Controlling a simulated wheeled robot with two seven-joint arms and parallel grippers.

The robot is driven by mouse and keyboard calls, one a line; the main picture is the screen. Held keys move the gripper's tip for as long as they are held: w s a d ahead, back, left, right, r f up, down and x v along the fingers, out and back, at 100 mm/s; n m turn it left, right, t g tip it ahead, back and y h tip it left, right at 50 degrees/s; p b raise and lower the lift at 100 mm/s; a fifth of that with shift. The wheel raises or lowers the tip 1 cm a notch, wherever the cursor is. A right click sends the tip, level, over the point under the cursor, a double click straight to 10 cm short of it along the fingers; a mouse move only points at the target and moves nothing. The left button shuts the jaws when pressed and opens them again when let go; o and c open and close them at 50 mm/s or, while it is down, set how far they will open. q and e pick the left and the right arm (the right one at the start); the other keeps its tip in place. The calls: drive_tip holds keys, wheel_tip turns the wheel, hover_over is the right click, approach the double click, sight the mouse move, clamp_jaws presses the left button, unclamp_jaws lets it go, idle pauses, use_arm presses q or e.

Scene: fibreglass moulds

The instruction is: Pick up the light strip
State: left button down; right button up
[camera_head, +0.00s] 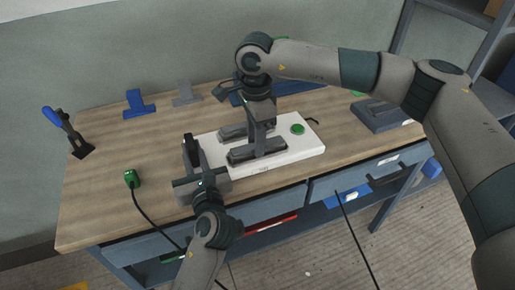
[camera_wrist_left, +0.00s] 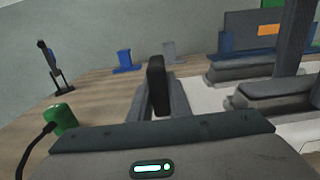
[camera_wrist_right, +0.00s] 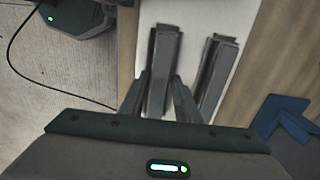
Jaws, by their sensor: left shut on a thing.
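My left gripper (camera_head: 195,172) is at the left end of the white board (camera_head: 300,151). It is shut on a dark upright strip-like piece (camera_head: 191,149), which also stands between its fingers in the left wrist view (camera_wrist_left: 157,78). I cannot tell for sure that this is the light strip; no lit strip shows. My right gripper (camera_head: 262,143) points down over the board. Its fingers are apart, one on each side of a dark grey bar (camera_wrist_right: 164,55). A second dark grey bar (camera_wrist_right: 216,70) lies beside it on the board. Contact with the bar is unclear.
A green block with a black cable (camera_head: 133,178) is at the left front. A blue-handled clamp (camera_head: 64,125), a blue block (camera_head: 136,104) and a grey block (camera_head: 185,96) stand behind. A green round button (camera_head: 298,129) is on the board. Bare wood lies at the left.

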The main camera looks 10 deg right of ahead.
clamp_jaws()
wheel_tip(320, 180, up, 10)
idle(0.6)
use_arm(q)
drive_tip(key=c, duration=1.6)
unclamp_jaws()
drive_tip(key=shift+o, duration=0.2)
drive_tip(key=v, duration=1.2)
drive_tip(key=shift+s, duration=0.1)
use_arm(e)
drive_tip(key=shift+s, duration=0.1)
